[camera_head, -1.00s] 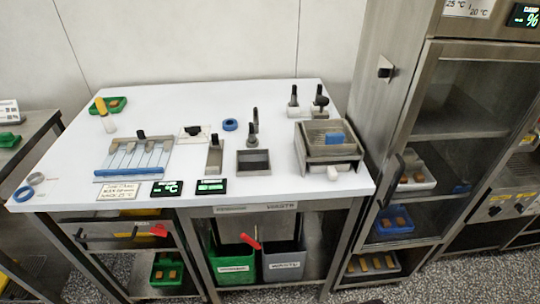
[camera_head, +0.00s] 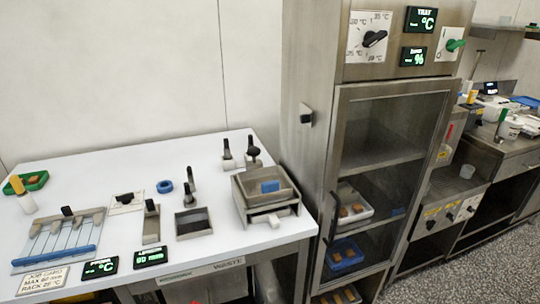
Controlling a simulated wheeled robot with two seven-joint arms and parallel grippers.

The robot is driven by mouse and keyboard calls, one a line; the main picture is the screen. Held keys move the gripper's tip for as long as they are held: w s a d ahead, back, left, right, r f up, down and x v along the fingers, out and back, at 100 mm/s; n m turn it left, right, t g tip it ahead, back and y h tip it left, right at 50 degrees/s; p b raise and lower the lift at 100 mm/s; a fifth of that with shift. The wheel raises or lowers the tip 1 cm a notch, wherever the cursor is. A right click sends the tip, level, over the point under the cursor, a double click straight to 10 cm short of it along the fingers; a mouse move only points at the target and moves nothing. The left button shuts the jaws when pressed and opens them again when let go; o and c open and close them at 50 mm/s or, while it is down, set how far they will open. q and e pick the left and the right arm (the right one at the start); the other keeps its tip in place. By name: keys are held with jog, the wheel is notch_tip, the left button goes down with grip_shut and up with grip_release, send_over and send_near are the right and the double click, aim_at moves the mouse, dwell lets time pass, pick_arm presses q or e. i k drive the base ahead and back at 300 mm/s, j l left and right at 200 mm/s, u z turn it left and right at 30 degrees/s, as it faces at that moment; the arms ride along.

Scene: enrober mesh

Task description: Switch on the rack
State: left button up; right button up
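The rack is a tall steel cabinet (camera_head: 312,70) with a glass door (camera_head: 390,135), right of the white table in the head view. On its top panel are a black temperature knob (camera_head: 375,39) on a white scale plate and two dark displays, one labelled TRAY (camera_head: 421,19) and one with a % sign (camera_head: 412,56). To their right is a green-handled switch (camera_head: 455,45) on a white plate marked 0; its exact setting is too small to tell. The door looks closed. Neither of my grippers is in view.
Another counter (camera_head: 505,150) stands at the far right. Speckled floor (camera_head: 460,270) is open at the lower right.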

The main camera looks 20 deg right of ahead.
aim_at(452, 46)
jog(key=z, duration=1.5)
